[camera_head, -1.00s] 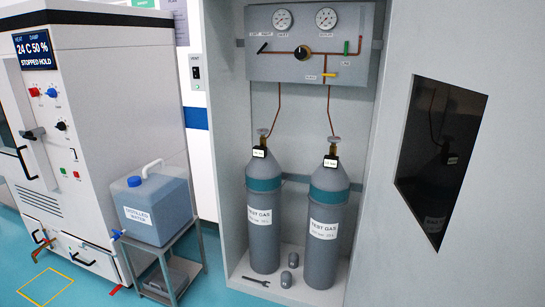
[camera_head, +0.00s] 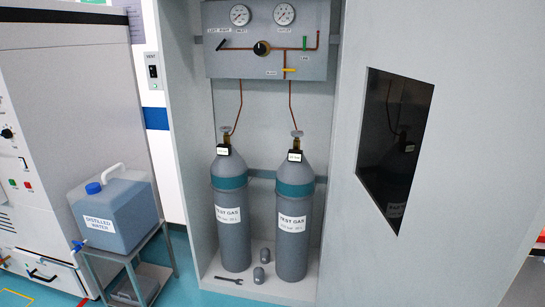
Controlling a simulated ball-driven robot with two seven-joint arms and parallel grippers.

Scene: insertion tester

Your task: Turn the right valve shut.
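Two grey gas cylinders with teal bands stand upright side by side in an open cabinet. The right cylinder (camera_head: 294,225) has a valve (camera_head: 297,136) with a round handwheel on its top and a black tag below it. The left cylinder (camera_head: 231,220) has a similar valve (camera_head: 226,134) and tag. A thin copper pipe rises from each valve to the grey gauge panel (camera_head: 225,62) above. I cannot tell whether either valve is open or shut. Neither of my grippers is in view.
The cabinet door (camera_head: 465,130) with a dark window stands open at the right. Two small grey caps (camera_head: 264,255) and a wrench (camera_head: 229,277) lie on the cabinet floor. A blue water canister (camera_head: 117,212) on a metal stand and a white test chamber (camera_head: 75,100) are at the left.

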